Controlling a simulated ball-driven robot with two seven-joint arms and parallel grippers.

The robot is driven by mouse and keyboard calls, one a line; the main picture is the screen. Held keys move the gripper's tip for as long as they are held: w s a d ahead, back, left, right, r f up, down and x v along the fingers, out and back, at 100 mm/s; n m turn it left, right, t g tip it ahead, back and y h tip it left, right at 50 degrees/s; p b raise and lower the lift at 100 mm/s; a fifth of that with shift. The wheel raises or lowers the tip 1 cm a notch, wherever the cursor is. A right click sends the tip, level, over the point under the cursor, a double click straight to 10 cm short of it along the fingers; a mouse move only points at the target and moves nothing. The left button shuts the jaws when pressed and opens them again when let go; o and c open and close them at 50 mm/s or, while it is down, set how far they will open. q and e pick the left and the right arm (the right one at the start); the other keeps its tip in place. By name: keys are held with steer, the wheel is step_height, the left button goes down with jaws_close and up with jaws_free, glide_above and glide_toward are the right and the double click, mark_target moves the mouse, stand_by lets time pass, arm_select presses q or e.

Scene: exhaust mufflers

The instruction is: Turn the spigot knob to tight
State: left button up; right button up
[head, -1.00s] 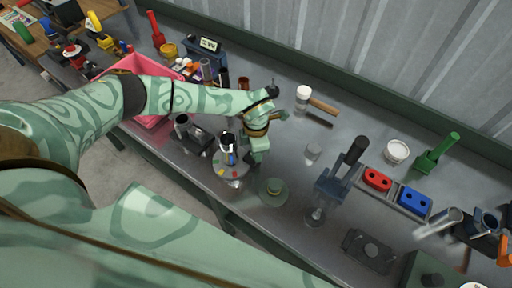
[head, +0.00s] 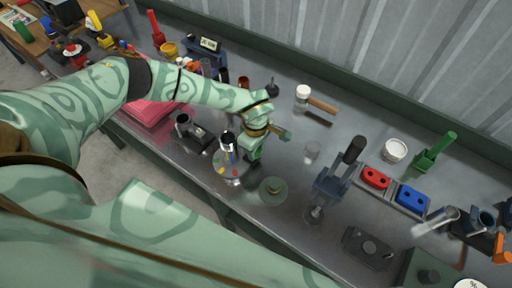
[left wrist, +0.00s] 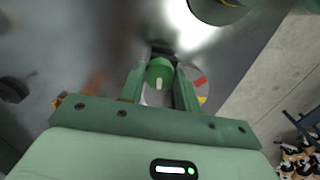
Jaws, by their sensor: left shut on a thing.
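The green spigot knob (left wrist: 160,72), round with a pale mark on its face, sits between the two green fingers of my left gripper (left wrist: 160,88) in the left wrist view. The fingers are shut on it. Behind it a pale round dial plate (left wrist: 203,88) shows red and yellow marks. In the head view my left gripper (head: 248,161) reaches down beside the dial plate (head: 222,168) and the dark-topped metal cylinder (head: 228,143). My gripper hides the knob there. My right gripper is not in view.
A round green disc (head: 273,190) lies just right of the dial. A clear cup (head: 312,150) and a blue lever press (head: 331,184) stand further right. A black clamp block (head: 190,132) stands left, near a pink bin (head: 150,112). Bare metal bench lies behind the gripper.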

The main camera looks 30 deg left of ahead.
arm_select(q)
steer(key=shift+r+m, duration=0.1)
steer(key=shift+m, duration=0.6)
steer(key=o, duration=1)
steer(key=shift+c, duration=0.2)
step_height(320, 180, up, 16)
steer(key=p, duration=0.1)
